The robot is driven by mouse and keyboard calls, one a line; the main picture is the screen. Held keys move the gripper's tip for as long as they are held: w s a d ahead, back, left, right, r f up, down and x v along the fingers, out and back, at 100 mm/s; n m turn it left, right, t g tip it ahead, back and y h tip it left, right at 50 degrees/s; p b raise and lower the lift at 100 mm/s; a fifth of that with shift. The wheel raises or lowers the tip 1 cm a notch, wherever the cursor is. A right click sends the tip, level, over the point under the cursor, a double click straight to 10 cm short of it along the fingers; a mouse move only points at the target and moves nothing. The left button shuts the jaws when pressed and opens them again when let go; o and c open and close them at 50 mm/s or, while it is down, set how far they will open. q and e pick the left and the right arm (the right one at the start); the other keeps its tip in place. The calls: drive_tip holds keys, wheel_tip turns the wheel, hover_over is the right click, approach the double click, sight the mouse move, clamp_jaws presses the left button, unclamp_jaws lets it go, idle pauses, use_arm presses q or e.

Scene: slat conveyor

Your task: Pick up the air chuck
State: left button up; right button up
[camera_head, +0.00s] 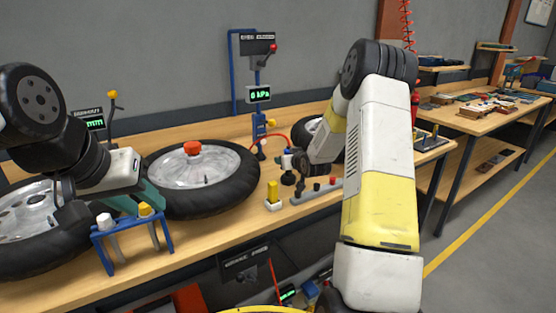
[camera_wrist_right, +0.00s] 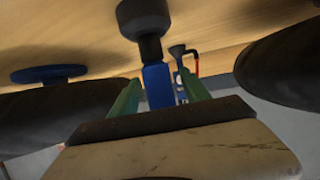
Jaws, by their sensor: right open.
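A tyred wheel (camera_head: 245,183) with a red hub cap lies on the wooden bench, between other wheels. A blue gauge stand (camera_head: 259,125) with a red hose is behind.

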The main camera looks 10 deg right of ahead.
drive_tip(key=shift+w+a+f, duration=0.1)
drive_tip(key=shift+w+f, duration=0.1)
drive_tip(key=shift+w, duration=0.4)
clamp_jaws()
drive_tip(key=shift+r, duration=0.1)
